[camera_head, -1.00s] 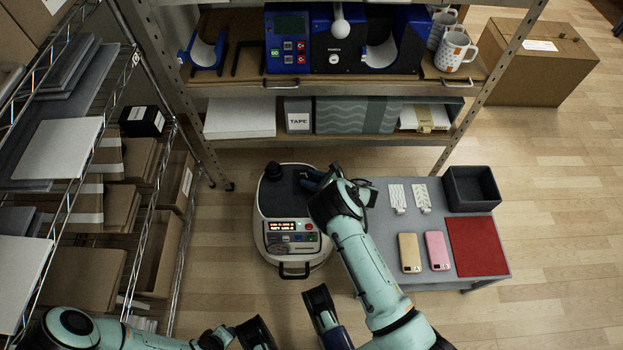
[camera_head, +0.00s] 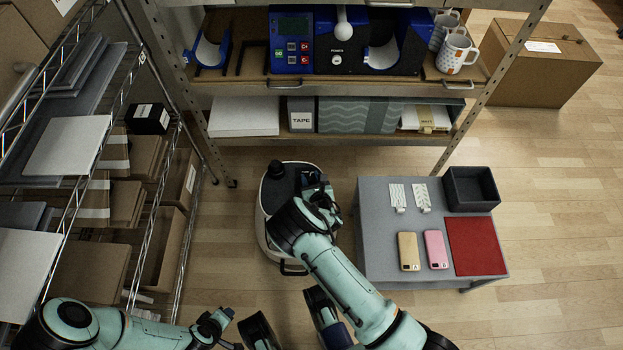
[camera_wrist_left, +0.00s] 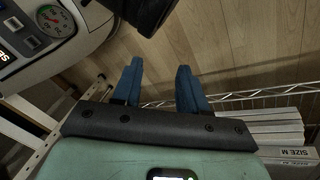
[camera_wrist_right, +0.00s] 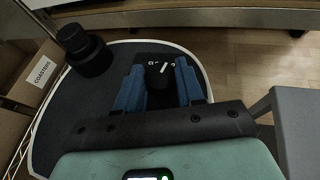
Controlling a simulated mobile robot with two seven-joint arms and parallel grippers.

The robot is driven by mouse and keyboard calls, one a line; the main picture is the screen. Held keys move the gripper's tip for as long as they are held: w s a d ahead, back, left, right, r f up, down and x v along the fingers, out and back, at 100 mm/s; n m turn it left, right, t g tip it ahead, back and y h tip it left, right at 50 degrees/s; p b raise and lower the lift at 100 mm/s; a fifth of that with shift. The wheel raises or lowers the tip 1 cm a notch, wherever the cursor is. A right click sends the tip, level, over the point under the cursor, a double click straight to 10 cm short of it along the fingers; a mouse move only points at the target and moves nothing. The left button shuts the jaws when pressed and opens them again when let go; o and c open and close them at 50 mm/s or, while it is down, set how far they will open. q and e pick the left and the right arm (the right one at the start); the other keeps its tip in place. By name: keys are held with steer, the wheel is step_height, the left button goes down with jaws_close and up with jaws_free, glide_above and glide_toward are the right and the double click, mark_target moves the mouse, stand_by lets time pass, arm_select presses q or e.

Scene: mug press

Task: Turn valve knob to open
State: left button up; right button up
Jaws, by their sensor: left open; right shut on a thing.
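The valve knob (camera_wrist_right: 159,76) is a small black knob with a white pointer line, on the dark top of a white rounded machine (camera_head: 263,230). In the right wrist view my right gripper (camera_wrist_right: 159,86) has a blue finger on each side of it and is shut on it. White marks are printed just beyond the knob. In the head view my right gripper (camera_head: 318,190) is over the machine's top, and my arm hides the front panel and the knob. My left gripper (camera_wrist_left: 157,75) is open and empty, low beside the machine, with a gauge (camera_wrist_left: 52,20) at upper left.
A taller black cap (camera_wrist_right: 83,48) stands on the machine's top, left of the knob. A grey table (camera_head: 375,235) with phones, a red mat and a dark bin is close on the right. A shelf unit (camera_head: 350,88) stands behind, and a wire rack of boxes is at left.

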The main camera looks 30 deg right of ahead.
arm_select(q)
steer(key=shift+s+a+f+g+b, duration=0.15)
steer(key=shift+s+f+g+b, duration=0.35)
steer(key=shift+s+f, duration=0.85)
arm_select(e)
steer(key=shift+a+m+g+h, duration=0.15)
steer(key=shift+m+g+h, duration=0.25)
steer(key=shift+m+h, duration=0.65)
arm_select(q)
steer(key=shift+r, duration=0.1)
arm_select(e)
steer(key=o, duration=1)
steer(key=shift+o, duration=0.2)
